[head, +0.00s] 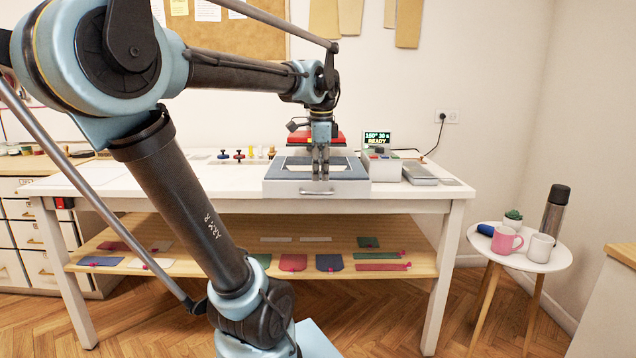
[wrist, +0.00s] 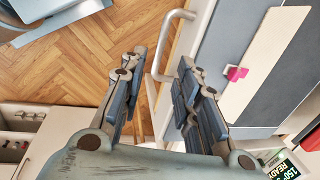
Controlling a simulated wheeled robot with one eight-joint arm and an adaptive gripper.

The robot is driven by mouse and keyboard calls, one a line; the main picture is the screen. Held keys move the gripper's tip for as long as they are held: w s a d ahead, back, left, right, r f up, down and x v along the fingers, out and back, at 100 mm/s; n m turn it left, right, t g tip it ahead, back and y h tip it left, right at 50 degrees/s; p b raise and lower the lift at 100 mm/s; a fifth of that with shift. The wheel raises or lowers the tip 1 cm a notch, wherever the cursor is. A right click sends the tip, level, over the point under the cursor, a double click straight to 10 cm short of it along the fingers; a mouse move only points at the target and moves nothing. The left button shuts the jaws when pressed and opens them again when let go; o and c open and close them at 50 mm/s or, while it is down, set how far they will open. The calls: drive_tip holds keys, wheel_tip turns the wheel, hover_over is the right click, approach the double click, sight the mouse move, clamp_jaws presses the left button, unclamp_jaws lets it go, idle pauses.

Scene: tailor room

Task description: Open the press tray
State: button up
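A pale bar handle (head: 317,192) is on the tray's front face. My gripper (head: 320,176) points down over the tray front, hiding part of it. In the wrist view my gripper (wrist: 162,62) is open and empty, its fingers on either side of the handle (wrist: 168,42). I cannot tell whether they touch it. A cream piece with a pink clip (wrist: 236,73) lies on the grey surface.
A display (head: 377,138) reading READY stands behind a control box (head: 381,165) right of the press. A grey flat block (head: 419,173) lies beside it. Fabric pieces lie on the lower shelf (head: 215,261). A round side table (head: 550,262) holds mugs.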

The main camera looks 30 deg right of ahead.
wheel_tip(320, 180, up, 6)
drive_tip(key=shift+s+a, duration=0.3)
drive_tip(key=shift+s, duration=0.15)
idle(0.3)
drive_tip(key=w+a+f+n, duration=0.3)
drive_tip(key=a+f+n, duration=0.9)
drive_tip(key=a, duration=0.4)
drive_tip(key=s+a+f+n, duration=0.3)
drive_tip(key=a+f+n, duration=0.3)
drive_tip(key=f, duration=0.3)
drive_tip(key=s+a+f+n+y, duration=0.1)
drive_tip(key=s+a+f+n, duration=0.3)
drive_tip(key=a+f+n, duration=0.2)
wheel_tip(320, 180, down, 4)
drive_tip(key=shift+a+r, duration=0.2)
drive_tip(key=shift+a, duration=0.75)
